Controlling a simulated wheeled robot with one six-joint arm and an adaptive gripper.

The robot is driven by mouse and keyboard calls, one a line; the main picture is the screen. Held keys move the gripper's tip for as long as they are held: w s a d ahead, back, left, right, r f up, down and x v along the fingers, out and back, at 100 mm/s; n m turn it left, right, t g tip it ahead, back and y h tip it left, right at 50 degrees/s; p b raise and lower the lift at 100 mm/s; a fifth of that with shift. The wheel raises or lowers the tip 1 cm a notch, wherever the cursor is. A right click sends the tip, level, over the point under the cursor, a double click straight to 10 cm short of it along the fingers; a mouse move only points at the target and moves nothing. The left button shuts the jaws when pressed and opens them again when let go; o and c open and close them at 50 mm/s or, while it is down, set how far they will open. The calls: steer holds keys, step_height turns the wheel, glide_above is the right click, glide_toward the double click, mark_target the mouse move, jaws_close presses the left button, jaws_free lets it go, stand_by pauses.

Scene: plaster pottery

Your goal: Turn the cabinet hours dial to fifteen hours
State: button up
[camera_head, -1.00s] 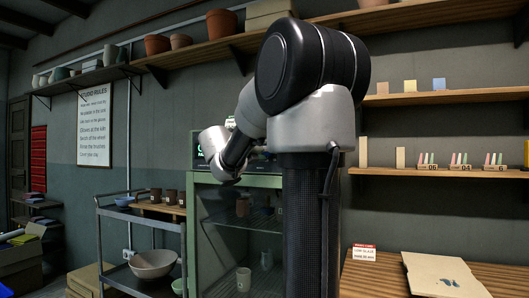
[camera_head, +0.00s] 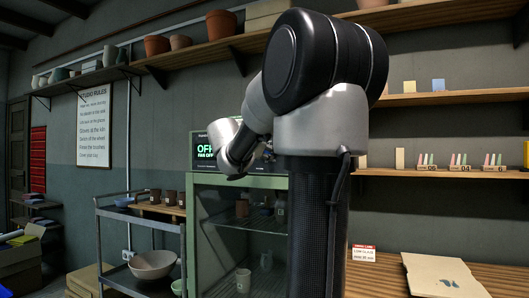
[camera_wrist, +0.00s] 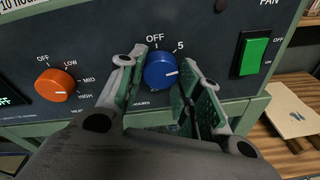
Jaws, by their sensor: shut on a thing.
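The blue hours dial (camera_wrist: 157,68) is on the dark control panel in the wrist view, with OFF above it and 5 at its upper right. Its white pointer mark points to the right, past the 5. My gripper (camera_wrist: 158,85) has a finger on each side of the dial and is shut on it. The fingers hide other marks around the dial, and HOURS shows partly below. My fingertips are hidden there.
An orange heat knob (camera_wrist: 56,85) is left of the dial, and a green fan switch (camera_wrist: 255,53) is to the right. A cart (camera_head: 113,211) with a bowl stands left of the cabinet. A wooden table (camera_head: 375,285) with a board is at right.

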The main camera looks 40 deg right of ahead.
steer(key=m, duration=0.3)
steer(key=m+t, duration=0.1)
steer(key=m, duration=0.2)
steer(key=shift+s+d+f+y, duration=0.1)
steer(key=shift+s+f+y, duration=0.05)
steer(key=shift+y, duration=0.15)
steer(key=m+t, duration=0.1)
steer(key=m, duration=0.5)
steer(key=shift+t, duration=0.4)
steer(key=o, duration=1)
steer(key=shift+m, duration=0.3)
steer(key=shift+o, duration=0.2)
steer(key=f+v, duration=0.1)
steer(key=v, duration=1.1)
steer(key=shift+r, duration=0.5)
